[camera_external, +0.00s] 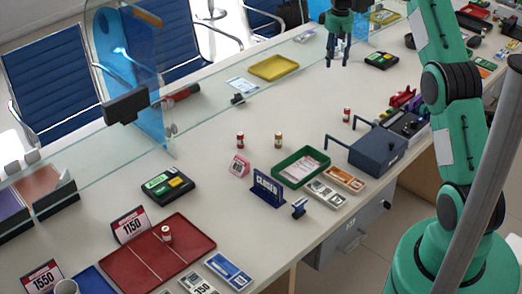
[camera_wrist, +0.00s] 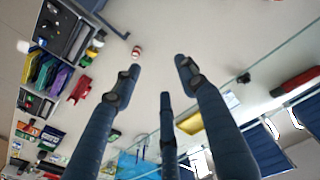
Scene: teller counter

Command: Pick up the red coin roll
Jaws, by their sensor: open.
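Several small coin rolls stand upright on the counter. A red-and-white one (camera_external: 346,115) stands left of the grey cash box; a red-and-white roll also shows in the wrist view (camera_wrist: 136,52). Another red-and-white roll (camera_external: 240,140) stands mid-counter beside a brownish-yellow one (camera_external: 278,140). One more red-and-white roll (camera_external: 166,233) stands on the red tray (camera_external: 140,262). My gripper (camera_external: 338,62) hangs fingers-down above the far part of the counter, well apart from the rolls. Its three dark fingers are spread and empty, also in the wrist view (camera_wrist: 160,80).
The grey cash box (camera_external: 378,150) with a raised handle and a green tray (camera_external: 300,167) stand near the front edge. A glass screen (camera_external: 215,112) runs along the counter's back. A yellow tray (camera_external: 273,67) lies beyond it. The middle counter is mostly clear.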

